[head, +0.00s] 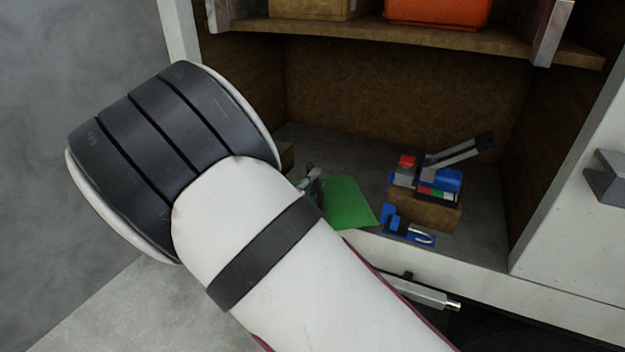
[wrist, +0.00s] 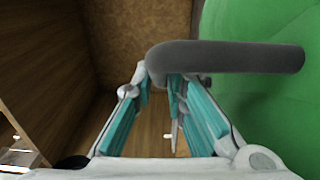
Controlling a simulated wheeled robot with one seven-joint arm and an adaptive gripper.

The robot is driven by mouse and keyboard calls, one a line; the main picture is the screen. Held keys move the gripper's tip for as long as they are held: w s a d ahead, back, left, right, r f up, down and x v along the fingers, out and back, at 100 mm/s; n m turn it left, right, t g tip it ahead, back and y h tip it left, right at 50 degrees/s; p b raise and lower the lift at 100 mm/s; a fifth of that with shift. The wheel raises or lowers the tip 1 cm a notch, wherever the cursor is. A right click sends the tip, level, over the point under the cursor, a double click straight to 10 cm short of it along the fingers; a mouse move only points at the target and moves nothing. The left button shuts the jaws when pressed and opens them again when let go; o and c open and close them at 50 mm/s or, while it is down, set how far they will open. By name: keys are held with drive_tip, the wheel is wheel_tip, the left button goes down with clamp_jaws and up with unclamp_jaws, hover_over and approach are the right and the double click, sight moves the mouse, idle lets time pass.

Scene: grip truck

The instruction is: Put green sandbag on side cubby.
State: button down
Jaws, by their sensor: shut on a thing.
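The green sandbag (head: 348,204) shows inside the lower part of the cubby (head: 405,95), near its front edge, partly hidden behind my arm in the head view. In the wrist view the sandbag (wrist: 265,85) fills the right side, and its grey handle (wrist: 230,55) crosses to the left over my fingertips. My gripper (wrist: 161,88) is shut on that handle. In the head view only a small part of my gripper (head: 312,182) shows beside the sandbag. I cannot tell whether the sandbag touches the cubby floor.
A brown box with blue, red and grey tools (head: 425,208) stands right of the sandbag, with a small blue tool (head: 400,222) in front. A shelf (head: 400,35) above holds an orange bin (head: 437,12) and a cardboard box (head: 310,8). The floor behind the sandbag looks clear.

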drive_tip(key=c, duration=2)
unclamp_jaws()
drive_tip(key=shift+f, duration=0.1)
drive_tip(key=o, duration=0.4)
drive_tip(key=shift+s+a, duration=0.1)
drive_tip(key=shift+s, duration=0.15)
drive_tip(key=v, duration=1.1)
drive_tip(key=shift+s, duration=0.3)
